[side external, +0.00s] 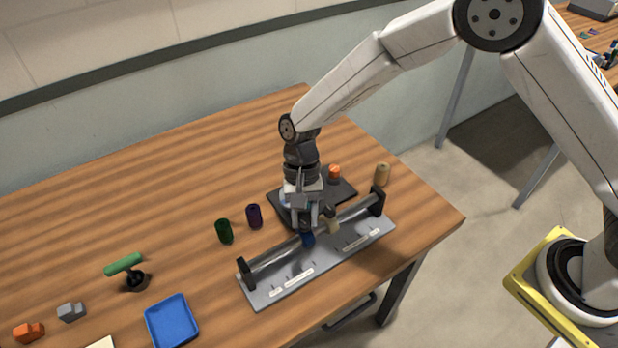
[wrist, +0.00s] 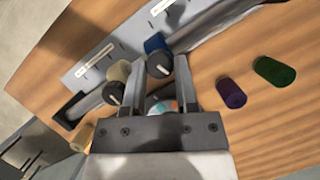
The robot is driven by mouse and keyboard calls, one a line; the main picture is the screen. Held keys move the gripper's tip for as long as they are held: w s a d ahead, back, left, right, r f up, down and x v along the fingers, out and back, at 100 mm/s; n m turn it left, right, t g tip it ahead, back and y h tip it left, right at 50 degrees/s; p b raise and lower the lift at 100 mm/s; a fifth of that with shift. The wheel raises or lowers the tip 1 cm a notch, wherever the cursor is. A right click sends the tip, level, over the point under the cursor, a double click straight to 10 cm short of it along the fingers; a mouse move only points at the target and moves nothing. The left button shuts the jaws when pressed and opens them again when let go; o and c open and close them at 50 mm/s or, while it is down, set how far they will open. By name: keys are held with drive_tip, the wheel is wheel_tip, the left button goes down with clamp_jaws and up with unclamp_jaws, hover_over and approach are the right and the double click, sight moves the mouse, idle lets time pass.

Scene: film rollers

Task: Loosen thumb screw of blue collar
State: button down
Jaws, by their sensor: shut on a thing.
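The blue collar (side external: 308,241) sits on the shaft of the grey roller stand (side external: 262,293). In the wrist view, the blue collar (wrist: 154,43) shows just beyond its thumb screw (wrist: 160,66), a round black knob with a white mark. My gripper (side external: 306,224) points down over the collar. In the wrist view my gripper (wrist: 159,64) has a finger on each side of this knob and is shut on it. A beige collar (side external: 333,226) with its own black knob (wrist: 114,92) is close beside it on the same shaft. The fingers partly hide the blue collar.
Green (side external: 223,231) and purple (side external: 254,216) rollers stand left of the stand. A dark plate (side external: 343,190) lies behind it, with an orange piece (side external: 334,173). A tan roller (side external: 382,174) stands at the right. A blue tray (side external: 172,322) and green-handled tool (side external: 124,264) are at the left.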

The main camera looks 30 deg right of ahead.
drive_tip(key=n+h, duration=0.1)
drive_tip(key=n, duration=0.1)
drive_tip(key=n+h, duration=0.1)
drive_tip(key=n, duration=0.4)
drive_tip(key=shift+a+g+h, duration=0.25)
drive_tip(key=shift+g+h, duration=0.15)
drive_tip(key=n+h, duration=0.1)
drive_tip(key=n, duration=0.3)
drive_tip(key=shift+a+t, duration=0.1)
drive_tip(key=shift+t, duration=0.2)
drive_tip(key=shift+s+n+t+h, duration=0.1)
drive_tip(key=shift+n+t+h, duration=0.5)
drive_tip(key=shift+n, duration=1.4)
drive_tip(key=shift+c, duration=1.8)
unclamp_jaws()
drive_tip(key=shift+a+r, duration=0.1)
drive_tip(key=shift+r, duration=0.05)
drive_tip(key=v, duration=0.7)
drive_tip(key=shift+a+r, duration=0.15)
drive_tip(key=shift+r, duration=0.05)
